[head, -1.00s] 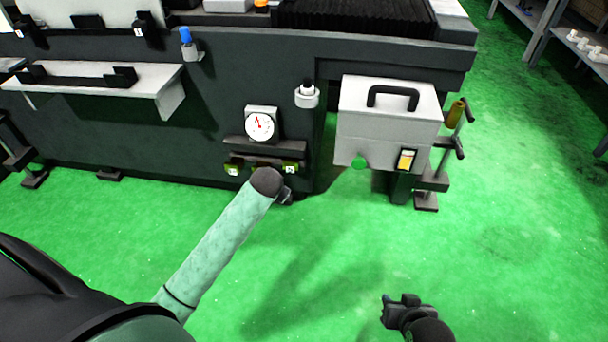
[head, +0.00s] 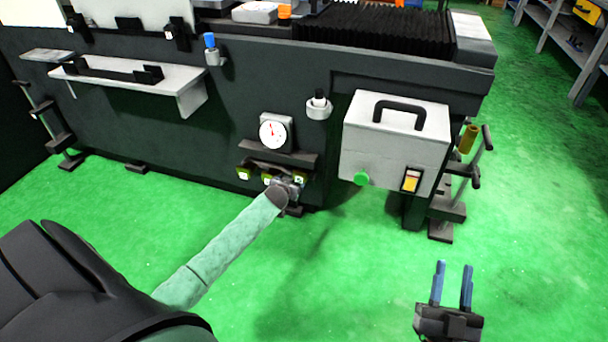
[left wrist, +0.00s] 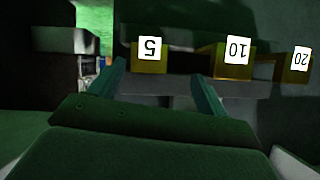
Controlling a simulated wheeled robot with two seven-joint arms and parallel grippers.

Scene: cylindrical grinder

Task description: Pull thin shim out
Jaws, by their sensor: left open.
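Several olive-yellow shims with white number tags sit in a row under a dark ledge on the machine front. In the left wrist view the tags appear upside down: the 5 shim (left wrist: 151,66), the 10 shim (left wrist: 232,72) and the 20 shim (left wrist: 293,74). My left gripper (left wrist: 157,78) is open, with the 5 shim between its fingertips in the picture; I cannot tell whether they touch it. In the head view my left gripper (head: 287,188) is at the shim row, partly covering it. My right gripper (head: 453,275) is open and empty over the floor at the lower right.
A dial gauge (head: 273,132) stands just above the shims. A grey box (head: 390,140) with a handle, green button and switch is to their right. A shelf (head: 130,82) juts out at upper left. The green floor (head: 350,290) in front is clear.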

